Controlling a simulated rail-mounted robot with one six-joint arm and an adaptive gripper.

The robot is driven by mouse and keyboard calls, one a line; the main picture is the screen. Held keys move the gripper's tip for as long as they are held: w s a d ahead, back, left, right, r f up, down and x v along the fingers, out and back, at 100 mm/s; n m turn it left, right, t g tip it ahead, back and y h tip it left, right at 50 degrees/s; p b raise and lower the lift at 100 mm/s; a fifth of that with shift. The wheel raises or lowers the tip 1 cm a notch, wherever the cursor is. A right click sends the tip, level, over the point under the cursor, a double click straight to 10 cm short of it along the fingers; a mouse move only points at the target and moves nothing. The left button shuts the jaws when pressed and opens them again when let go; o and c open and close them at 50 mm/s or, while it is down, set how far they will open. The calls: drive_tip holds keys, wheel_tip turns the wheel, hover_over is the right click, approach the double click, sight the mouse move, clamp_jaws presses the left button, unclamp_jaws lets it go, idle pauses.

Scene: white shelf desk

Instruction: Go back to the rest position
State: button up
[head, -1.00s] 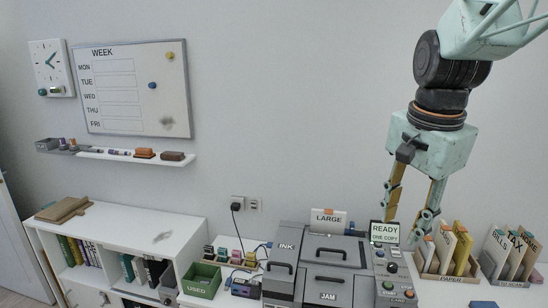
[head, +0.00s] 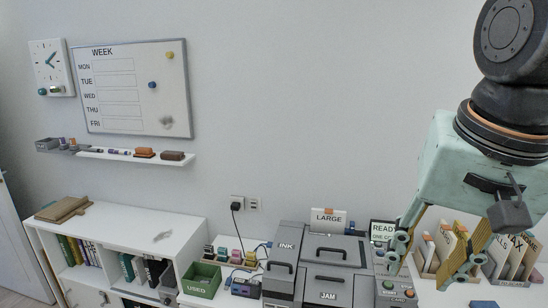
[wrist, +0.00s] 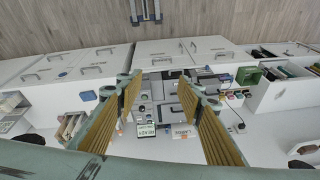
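My gripper (head: 422,268) hangs pale green at the right of the head view, fingers pointing down. The two fingers stand apart with nothing between them. It hangs in front of the right part of the grey copier (head: 330,262) and the card holders. In the wrist view my gripper (wrist: 163,82) also shows open and empty. The copier (wrist: 172,90) lies between and beyond the fingers there. The gripper hides part of the READY sign (head: 382,230) in the head view.
A paper holder (head: 428,262) and a tax folder holder (head: 512,258) stand on the white desk at right. A green USED bin (head: 201,280) sits left of the copier. A low white bookshelf (head: 130,235) and a whiteboard (head: 134,90) are at left. The middle wall area is clear.

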drive_tip(key=s+a+f+n, duration=0.1)
drive_tip(key=s+n, duration=0.4)
drive_tip(key=s, duration=0.4)
drive_tip(key=shift+s+a+f+t, duration=0.3)
drive_tip(key=shift+s+a, duration=0.05)
drive_tip(key=shift+a, duration=0.05)
